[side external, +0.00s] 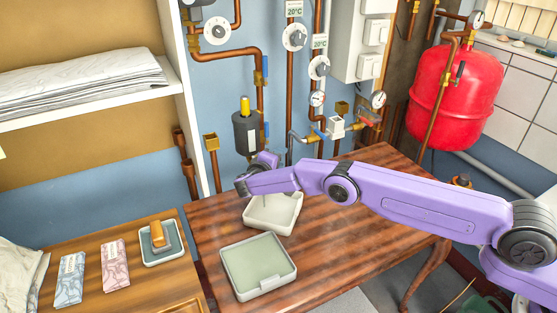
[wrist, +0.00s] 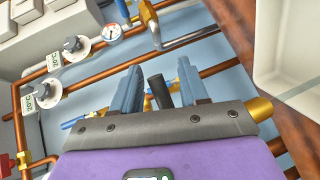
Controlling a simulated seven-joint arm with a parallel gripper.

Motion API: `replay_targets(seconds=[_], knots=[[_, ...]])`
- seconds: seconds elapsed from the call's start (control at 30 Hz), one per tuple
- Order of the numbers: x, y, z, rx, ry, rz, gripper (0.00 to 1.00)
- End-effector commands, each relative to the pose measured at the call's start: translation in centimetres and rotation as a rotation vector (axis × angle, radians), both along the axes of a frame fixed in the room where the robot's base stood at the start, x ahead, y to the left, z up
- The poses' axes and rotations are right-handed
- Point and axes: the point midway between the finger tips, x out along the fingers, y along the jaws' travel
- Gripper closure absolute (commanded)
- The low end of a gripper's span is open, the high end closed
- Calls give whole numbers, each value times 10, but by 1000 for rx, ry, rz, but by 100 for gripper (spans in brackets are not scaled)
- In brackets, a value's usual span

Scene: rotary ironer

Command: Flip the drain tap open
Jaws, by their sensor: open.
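My gripper (wrist: 158,74) is open, with two blue-grey fingers spread apart in the wrist view. A short dark stub (wrist: 158,92), possibly the drain tap's lever, shows between them; I cannot tell whether it touches either finger. A brass fitting (wrist: 260,108) sticks out right of the gripper, partly hidden by it. In the side view, my gripper (side external: 262,162) is just below a dark canister (side external: 246,134) with a yellow top, and its fingertips are hard to make out. Which fitting is the drain tap is not clear there.
Copper pipes (side external: 258,90) and dials (side external: 294,37) cover the blue wall. A blue-handled valve (wrist: 75,122) lies beyond the fingers. The wooden table (side external: 345,235) holds a whitish tray (side external: 273,228) below my arm and a greenish lidded box (side external: 258,265). A red tank (side external: 455,95) stands at right.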

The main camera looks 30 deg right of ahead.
Motion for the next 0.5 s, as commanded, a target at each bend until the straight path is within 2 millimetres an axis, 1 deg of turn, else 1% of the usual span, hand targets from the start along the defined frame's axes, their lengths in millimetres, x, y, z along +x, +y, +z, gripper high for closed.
replay_targets(seconds=[0.13, 0.23, 0.5], knots=[[-3, 5, 2, 0, -1, 2, 56], [-10, 15, 5, 0, -1, 2, 56], [-44, 56, 19, 0, -1, 4, 56]])
